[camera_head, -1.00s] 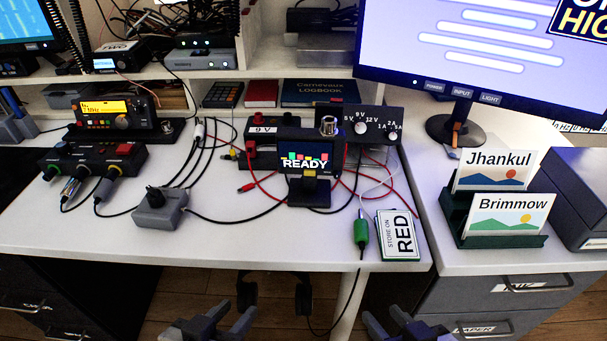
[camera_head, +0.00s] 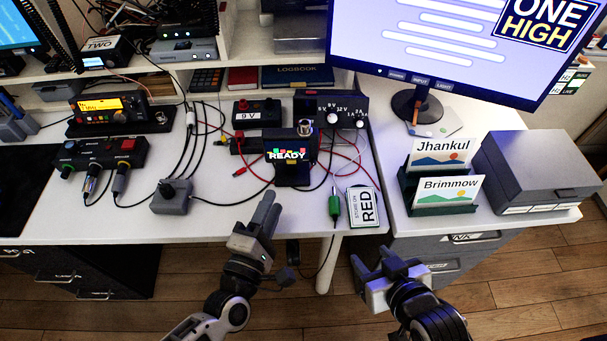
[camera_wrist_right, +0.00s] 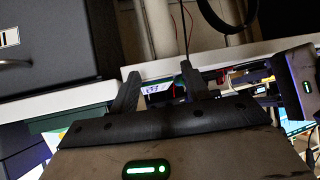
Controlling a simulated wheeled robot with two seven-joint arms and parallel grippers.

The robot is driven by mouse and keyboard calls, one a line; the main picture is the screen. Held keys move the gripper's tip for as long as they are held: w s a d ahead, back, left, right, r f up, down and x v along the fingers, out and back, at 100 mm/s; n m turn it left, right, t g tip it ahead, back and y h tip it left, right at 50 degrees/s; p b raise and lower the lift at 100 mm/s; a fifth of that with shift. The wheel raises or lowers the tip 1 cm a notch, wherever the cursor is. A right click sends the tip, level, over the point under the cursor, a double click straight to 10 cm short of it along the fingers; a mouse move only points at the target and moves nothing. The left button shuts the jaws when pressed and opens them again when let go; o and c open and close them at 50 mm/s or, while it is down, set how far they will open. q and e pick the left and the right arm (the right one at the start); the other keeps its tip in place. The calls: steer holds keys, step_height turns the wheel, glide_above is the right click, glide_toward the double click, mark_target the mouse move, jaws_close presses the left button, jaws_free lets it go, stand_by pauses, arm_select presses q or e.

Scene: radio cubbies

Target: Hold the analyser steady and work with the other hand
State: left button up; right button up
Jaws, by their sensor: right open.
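The analyser (camera_head: 288,155) is a small black box with a screen reading READY and a metal connector on top. It stands upright on a dark stand on the white desk. My left gripper (camera_head: 271,207) is near the desk's front edge, in front of the analyser and apart from it. Its fingers overlap in view, so its opening is unclear. My right gripper (camera_head: 374,262) is open and empty, in front of the desk edge, below the STORE ON RED card (camera_head: 363,207). In the right wrist view its spread fingers (camera_wrist_right: 158,88) hold nothing.
A green-handled probe (camera_head: 335,206) lies beside the card. Red and black cables loop around the analyser. Name cards (camera_head: 447,188) and a grey case (camera_head: 535,170) are at right.

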arm_select(q)
steer(key=shift+s, duration=0.15)
arm_select(e)
steer(key=w+a+r+n+t+y, duration=0.1)
steer(key=w+a+r+t+y, duration=0.2)
steer(key=w+r, duration=0.45)
steer(key=n+t+y, duration=0.2)
steer(key=t, duration=0.1)
glide_toward(302, 121)
steer(key=x, duration=1.1)
steer(key=shift+w+a, duration=0.15)
steer(key=shift+w, duration=0.15)
steer(key=shift+c, duration=0.4)
jaws_close()
arm_select(q)
jaws_close()
